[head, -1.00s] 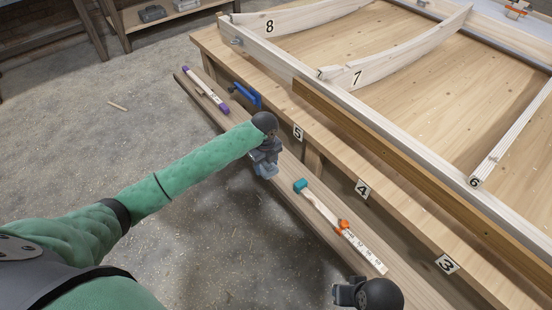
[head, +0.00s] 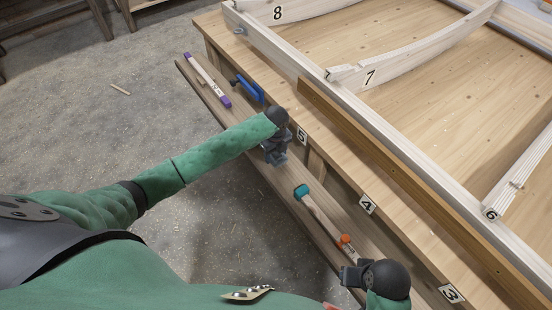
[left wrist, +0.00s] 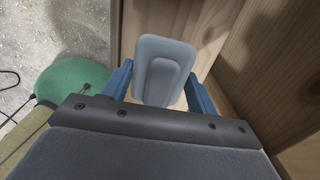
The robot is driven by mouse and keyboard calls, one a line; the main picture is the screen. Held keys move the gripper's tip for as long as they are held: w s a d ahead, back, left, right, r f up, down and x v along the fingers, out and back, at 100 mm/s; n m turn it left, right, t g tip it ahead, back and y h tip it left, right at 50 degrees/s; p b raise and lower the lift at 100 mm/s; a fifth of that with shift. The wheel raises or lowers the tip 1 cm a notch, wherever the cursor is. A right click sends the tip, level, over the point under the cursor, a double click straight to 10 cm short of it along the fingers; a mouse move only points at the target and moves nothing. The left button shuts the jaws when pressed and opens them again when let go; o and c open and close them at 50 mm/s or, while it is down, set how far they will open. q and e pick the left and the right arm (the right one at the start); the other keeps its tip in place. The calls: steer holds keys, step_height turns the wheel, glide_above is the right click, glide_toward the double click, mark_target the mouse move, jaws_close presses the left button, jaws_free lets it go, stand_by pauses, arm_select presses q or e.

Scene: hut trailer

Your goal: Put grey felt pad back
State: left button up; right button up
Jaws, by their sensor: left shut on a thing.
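My left gripper (head: 275,158) is over the low wooden ledge along the front of the workbench, below label 5. In the left wrist view it is shut on a light grey rounded pad (left wrist: 163,70), which sits between its two blue fingers. This looks like the grey felt pad. In the head view the pad is hidden or too small to make out. Wooden surfaces lie close behind and right of the pad in the wrist view. My right gripper (head: 350,276) is near the ledge's front end; its jaws are too small to read.
On the ledge (head: 232,128) lie a purple-ended tool (head: 207,80), a blue clamp-like tool (head: 247,88), a teal-headed tool (head: 302,192) and an orange-marked ruler (head: 346,240). The workbench (head: 410,125) carries a pale frame with numbered ribs. The floor at left is mostly clear.

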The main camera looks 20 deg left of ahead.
mark_target(276, 160)
arm_select(q)
steer(key=shift+f, duration=2)
arm_select(e)
steer(key=shift+s+d+r, duration=0.25)
steer(key=shift+d+r, duration=0.1)
steer(key=shift+r, duration=0.2)
arm_select(q)
steer(key=o, duration=1)
steer(key=shift+f, duration=0.15)
steer(key=shift+o, duration=0.2)
arm_select(e)
steer(key=shift+f, duration=0.1)
